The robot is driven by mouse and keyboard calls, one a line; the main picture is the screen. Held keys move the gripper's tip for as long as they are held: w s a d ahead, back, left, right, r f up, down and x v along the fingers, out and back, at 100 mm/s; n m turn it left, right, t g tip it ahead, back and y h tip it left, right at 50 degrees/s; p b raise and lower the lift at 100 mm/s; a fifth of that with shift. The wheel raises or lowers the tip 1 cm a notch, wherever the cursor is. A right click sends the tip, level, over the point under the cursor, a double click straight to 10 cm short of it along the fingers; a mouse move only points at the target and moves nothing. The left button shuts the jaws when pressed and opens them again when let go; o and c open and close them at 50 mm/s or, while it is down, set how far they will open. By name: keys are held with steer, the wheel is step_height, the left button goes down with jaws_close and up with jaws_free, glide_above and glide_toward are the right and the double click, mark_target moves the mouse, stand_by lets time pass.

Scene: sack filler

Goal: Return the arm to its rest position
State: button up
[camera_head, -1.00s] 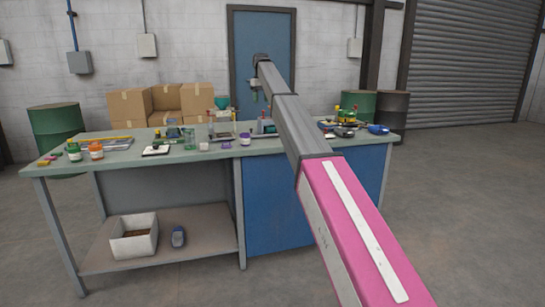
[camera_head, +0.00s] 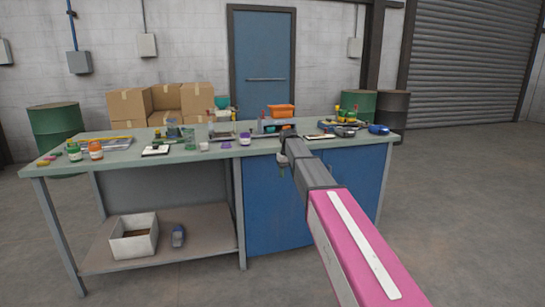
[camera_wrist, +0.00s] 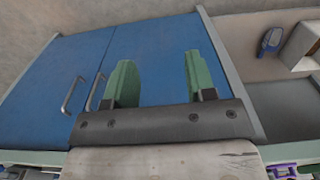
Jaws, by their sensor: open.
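My arm (camera_head: 355,245) reaches forward from the lower right of the head view. My gripper (camera_head: 283,165) hangs at its far end, small and partly hidden, in front of the bench's blue cabinet. In the wrist view my gripper (camera_wrist: 158,82) shows two green fingers standing well apart, with nothing between them. The blue cabinet doors (camera_wrist: 150,65) lie beyond the fingers. The workbench (camera_head: 115,147) stands ahead, with its top behind and above my gripper.
Bottles, small tools and an orange bin (camera_head: 281,111) stand on the bench top. A white box (camera_head: 134,243) and a blue-grey object (camera_head: 178,236) lie on the lower shelf. Cartons (camera_head: 130,103) and green drums (camera_head: 54,122) stand behind. The floor at right is clear.

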steer(key=s+d+f+m, duration=0.1)
steer(key=s+d+f, duration=0.3)
steer(key=s+f, duration=0.3)
steer(key=s+d+f+m, duration=0.1)
steer(key=s+d+f, duration=0.3)
steer(key=s, duration=1.3)
steer(key=s+d+f+m, duration=0.1)
steer(key=s+d+f, duration=0.3)
steer(key=s+f, duration=0.8)
steer(key=shift+f, duration=0.2)
steer(key=shift+w, duration=0.15)
